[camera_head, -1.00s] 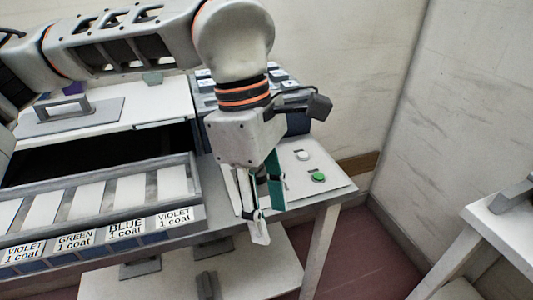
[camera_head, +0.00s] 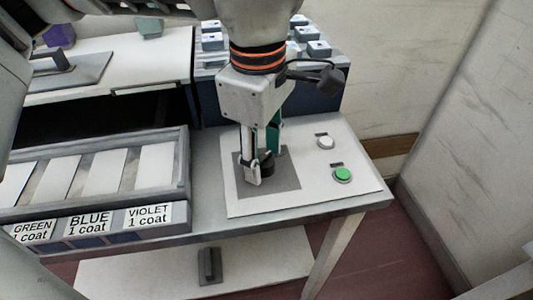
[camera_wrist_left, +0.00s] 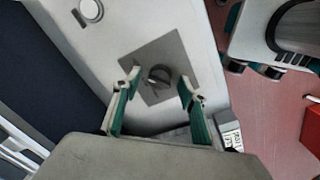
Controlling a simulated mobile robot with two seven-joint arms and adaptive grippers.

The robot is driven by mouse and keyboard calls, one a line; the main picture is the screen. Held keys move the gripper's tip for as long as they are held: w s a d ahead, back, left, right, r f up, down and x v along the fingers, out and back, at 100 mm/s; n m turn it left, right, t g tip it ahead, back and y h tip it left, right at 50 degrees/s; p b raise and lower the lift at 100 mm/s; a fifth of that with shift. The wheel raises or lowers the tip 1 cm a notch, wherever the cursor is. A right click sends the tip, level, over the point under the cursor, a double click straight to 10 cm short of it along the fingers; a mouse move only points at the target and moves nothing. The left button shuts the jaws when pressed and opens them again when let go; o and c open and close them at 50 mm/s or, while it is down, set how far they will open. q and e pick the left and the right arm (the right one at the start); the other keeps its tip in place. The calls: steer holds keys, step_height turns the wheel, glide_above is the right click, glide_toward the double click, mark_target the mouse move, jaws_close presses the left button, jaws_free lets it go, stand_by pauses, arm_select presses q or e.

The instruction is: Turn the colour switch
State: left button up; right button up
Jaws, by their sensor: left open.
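The colour switch (camera_head: 266,165) is a dark round knob on a grey square plate (camera_head: 285,181), set in a white panel (camera_head: 318,187) on the table. In the left wrist view the knob (camera_wrist_left: 159,76) shows between the two fingers. My left gripper (camera_head: 262,163) points down over the plate, open, with its fingertips on either side of the knob. In the left wrist view the left gripper (camera_wrist_left: 160,88) has both fingers apart; whether they touch the knob cannot be told. My right gripper is not in view.
A green button (camera_head: 343,174) and a white button (camera_head: 326,142) sit on the panel, right of the switch. A rack (camera_head: 182,170) with labelled slots stands left. A dark box (camera_head: 327,100) with several small blocks stands behind. A wall rises at the right.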

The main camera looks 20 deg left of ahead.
arm_select(q)
steer(key=shift+f, duration=0.3)
steer(key=c, duration=1.1)
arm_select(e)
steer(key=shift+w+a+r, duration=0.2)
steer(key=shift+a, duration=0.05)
